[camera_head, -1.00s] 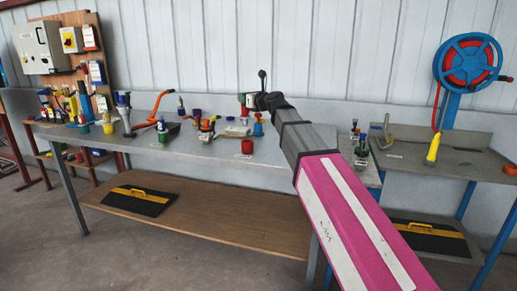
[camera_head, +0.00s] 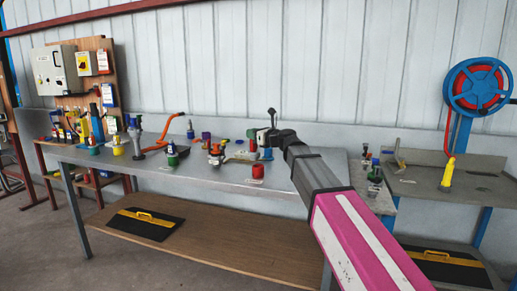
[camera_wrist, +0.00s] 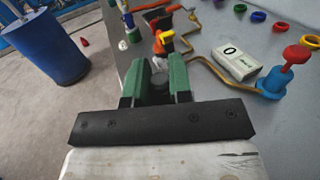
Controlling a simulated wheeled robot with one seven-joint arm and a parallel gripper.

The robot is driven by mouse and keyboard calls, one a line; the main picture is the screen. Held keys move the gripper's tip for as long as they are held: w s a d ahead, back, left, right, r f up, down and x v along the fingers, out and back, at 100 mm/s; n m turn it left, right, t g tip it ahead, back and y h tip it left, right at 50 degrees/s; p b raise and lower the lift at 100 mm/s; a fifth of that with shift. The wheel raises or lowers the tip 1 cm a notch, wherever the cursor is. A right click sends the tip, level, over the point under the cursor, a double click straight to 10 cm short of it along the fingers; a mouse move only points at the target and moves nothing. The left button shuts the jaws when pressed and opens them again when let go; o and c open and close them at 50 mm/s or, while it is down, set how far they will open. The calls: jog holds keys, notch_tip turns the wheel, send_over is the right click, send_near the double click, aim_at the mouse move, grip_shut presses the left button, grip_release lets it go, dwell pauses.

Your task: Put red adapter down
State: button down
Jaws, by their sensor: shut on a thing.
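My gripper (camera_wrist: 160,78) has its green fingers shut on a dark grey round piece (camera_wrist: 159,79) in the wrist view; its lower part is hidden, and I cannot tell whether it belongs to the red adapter. In the head view my gripper (camera_head: 256,134) is above the back half of the workbench (camera_head: 215,178), beside a blue-based piece (camera_head: 267,154). That piece shows in the wrist view with a red knob (camera_wrist: 297,54) on top, right of the fingers.
Several coloured rings (camera_wrist: 258,16) lie at the back. A blue drum (camera_wrist: 45,45) stands on the floor at left. The front bench strip is mostly clear.

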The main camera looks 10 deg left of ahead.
jog(key=w+d+f, duration=0.1)
jog(key=w+f, duration=0.2)
jog(key=f, duration=0.3)
jog(key=shift+d, duration=0.2)
jog(key=shift+f, duration=0.45)
jog(key=c, duration=1)
grip_release()
jog(key=shift+c, duration=0.2)
jog(key=shift+r, duration=0.15)
jog(key=v, duration=1.2)
jog(key=shift+r, duration=0.35)
jog(key=shift+s, duration=0.1)
